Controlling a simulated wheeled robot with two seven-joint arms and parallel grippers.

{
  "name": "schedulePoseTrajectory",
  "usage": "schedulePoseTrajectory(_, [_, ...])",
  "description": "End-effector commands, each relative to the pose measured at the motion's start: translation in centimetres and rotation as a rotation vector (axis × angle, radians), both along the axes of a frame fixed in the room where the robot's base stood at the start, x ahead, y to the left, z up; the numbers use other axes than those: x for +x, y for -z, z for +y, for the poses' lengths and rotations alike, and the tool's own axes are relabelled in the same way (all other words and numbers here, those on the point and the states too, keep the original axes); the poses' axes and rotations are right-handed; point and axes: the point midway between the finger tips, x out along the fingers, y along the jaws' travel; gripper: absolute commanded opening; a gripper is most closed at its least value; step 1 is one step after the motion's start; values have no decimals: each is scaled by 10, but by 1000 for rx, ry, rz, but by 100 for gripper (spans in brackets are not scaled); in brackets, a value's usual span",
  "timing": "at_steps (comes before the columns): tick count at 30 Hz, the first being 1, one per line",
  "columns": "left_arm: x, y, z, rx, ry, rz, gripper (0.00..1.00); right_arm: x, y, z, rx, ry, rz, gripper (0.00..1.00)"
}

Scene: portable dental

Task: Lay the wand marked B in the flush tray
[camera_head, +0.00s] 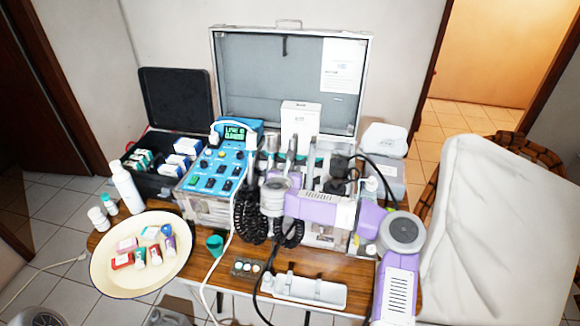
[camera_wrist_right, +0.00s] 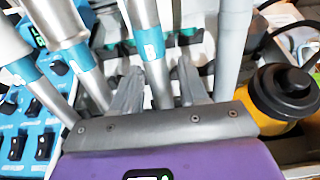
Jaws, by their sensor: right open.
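Several grey wands with blue bands stand in the open case; they show beside the blue control panel in the head view (camera_head: 291,146). In the right wrist view, one wand (camera_wrist_right: 151,40) rises between the two fingers of my right gripper (camera_wrist_right: 158,90). The fingers are open, one on each side of it; I cannot tell whether they touch. Other wands (camera_wrist_right: 70,45) stand to the left. I can read no letter on any wand. A long white tray (camera_head: 318,291), likely the flush tray, lies at the table's front edge. My left gripper is not in view.
A cream basin (camera_head: 110,275) with several small containers stands on the left. Black coiled hoses (camera_head: 247,215) hang at the case front. A yellow and black part (camera_wrist_right: 290,95) is close to the right of my right gripper. A green cup (camera_head: 214,243) stands left of the tray.

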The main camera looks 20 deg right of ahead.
Motion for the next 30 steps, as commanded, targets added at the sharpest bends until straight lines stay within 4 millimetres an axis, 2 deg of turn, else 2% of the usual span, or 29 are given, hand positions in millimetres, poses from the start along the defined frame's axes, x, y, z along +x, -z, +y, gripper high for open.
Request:
schedulePoseTrajectory(3, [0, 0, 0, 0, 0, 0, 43, 0, 0, 0, 0, 0, 0, 42])
schedulePoseTrajectory(9, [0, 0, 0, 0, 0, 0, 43, 0, 0, 0, 0, 0, 0, 11])
schedulePoseTrajectory(12, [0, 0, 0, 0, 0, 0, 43, 0, 0, 0, 0, 0, 0, 0])
schedulePoseTrajectory(17, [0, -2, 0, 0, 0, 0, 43, 1, -3, 0, -1, 0, -1, 0])
schedulePoseTrajectory(30, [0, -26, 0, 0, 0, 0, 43, 9, -33, -7, 0, -1, -1, 0])
